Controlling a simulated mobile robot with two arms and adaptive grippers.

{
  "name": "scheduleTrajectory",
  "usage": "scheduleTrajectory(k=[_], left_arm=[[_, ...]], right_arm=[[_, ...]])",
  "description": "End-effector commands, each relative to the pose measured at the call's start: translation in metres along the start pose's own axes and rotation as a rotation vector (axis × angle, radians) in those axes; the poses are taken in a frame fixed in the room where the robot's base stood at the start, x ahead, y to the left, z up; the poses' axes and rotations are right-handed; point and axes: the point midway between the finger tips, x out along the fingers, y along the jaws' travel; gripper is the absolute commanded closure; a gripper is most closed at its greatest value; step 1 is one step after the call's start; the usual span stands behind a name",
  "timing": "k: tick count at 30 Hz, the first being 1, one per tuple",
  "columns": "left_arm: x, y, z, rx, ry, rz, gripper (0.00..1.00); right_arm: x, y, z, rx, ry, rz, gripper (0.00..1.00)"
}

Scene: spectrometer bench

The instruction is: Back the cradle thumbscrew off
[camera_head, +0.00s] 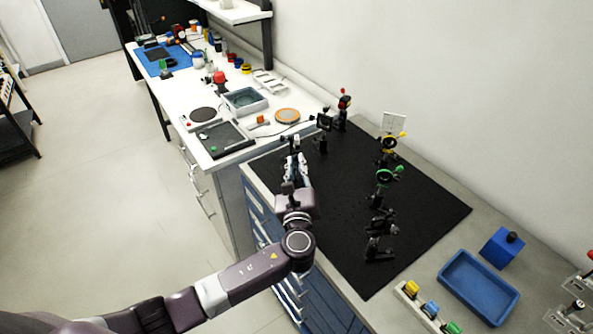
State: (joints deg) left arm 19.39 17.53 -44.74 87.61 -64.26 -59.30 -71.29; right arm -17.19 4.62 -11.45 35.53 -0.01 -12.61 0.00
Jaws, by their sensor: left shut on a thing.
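My left gripper (294,160) reaches in over the left part of the black optical breadboard (335,210). It is shut on a small dark part at its fingertips, most likely the cradle thumbscrew, which the fingers mostly hide. The cradle itself cannot be made out clearly behind the gripper. My right gripper is not in view.
A row of black post mounts (380,225), with a green-ringed one (390,175), stands to the right on the breadboard. A red-topped mount (344,102) is at its back corner. A blue tray (478,287) and blue box (502,247) sit front right.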

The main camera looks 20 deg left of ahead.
Motion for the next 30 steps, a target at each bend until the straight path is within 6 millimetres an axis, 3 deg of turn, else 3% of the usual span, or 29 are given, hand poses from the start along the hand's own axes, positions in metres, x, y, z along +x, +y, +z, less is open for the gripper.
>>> scheduleTrajectory(k=[3,30], left_arm=[[-0.001,0.001,-0.005,-0.116,0.001,0.0,1.0],[-0.001,0.002,-0.005,-0.972,0.0,0.002,1.0]], right_arm=[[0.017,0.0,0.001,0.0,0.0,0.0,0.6],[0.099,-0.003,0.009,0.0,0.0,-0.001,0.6]])
